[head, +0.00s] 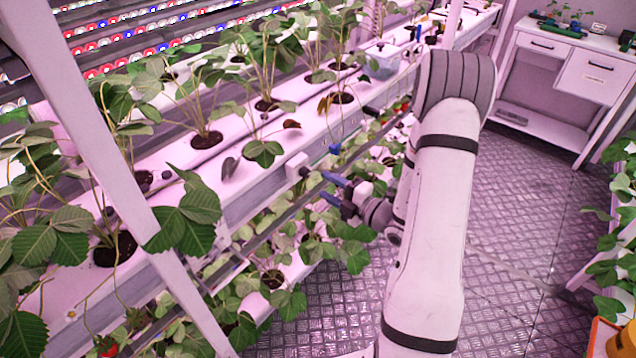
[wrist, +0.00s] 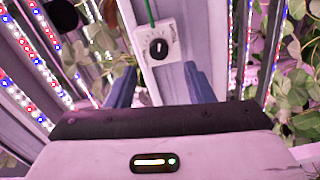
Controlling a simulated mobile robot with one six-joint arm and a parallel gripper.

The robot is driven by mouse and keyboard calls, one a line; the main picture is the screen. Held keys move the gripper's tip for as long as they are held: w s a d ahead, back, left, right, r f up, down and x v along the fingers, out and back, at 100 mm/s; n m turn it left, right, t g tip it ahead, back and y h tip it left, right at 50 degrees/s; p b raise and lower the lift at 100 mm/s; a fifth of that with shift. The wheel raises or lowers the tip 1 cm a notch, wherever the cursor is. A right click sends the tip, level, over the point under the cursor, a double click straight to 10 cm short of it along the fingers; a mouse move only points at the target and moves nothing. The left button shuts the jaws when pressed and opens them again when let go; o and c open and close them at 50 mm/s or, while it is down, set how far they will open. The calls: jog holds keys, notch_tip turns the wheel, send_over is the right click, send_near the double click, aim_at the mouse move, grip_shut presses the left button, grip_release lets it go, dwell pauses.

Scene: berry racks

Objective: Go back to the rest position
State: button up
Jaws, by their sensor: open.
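My gripper (head: 328,187) is open, with its blue fingers pointing left at the front edge of the planted rack gutter (head: 236,192). In the wrist view the two blue fingers (wrist: 160,76) stand apart with nothing held between them. Beyond them, in line with the gap, is a small white box with a black dial (wrist: 158,47) and a green cable above it. A white box (head: 297,165) on the gutter edge shows just off the fingertips in the head view. My arm reaches up and across the aisle side of the rack.
Strawberry plants (head: 180,217) fill the upper gutter, with more below. A slanted rack post (head: 125,180) crosses the left. The metal-plate floor (head: 525,200) is open right of my arm. A white bench (head: 565,65) stands behind, and an orange crate (head: 597,338) at lower right.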

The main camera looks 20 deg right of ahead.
jog(key=shift+v, duration=0.8)
jog(key=s+a+r+n+g, duration=0.4)
jog(key=s+a+n+g, duration=0.35)
jog(key=n, duration=0.65)
jog(key=s+a+r+n+g, duration=0.55)
jog(key=s+n+g, duration=0.2)
jog(key=n, duration=0.55)
jog(key=s+d+r+n+t+h, duration=0.1)
jog(key=s+d+r+n+h, duration=0.1)
jog(key=n, duration=0.8)
jog(key=s+d+r+n+t+h, duration=0.2)
jog(key=s+d+n+h, duration=0.3)
jog(key=n+h, duration=0.3)
jog(key=d+r+n, duration=0.1)
jog(key=n, duration=0.2)
jog(key=shift+n+h, duration=0.3)
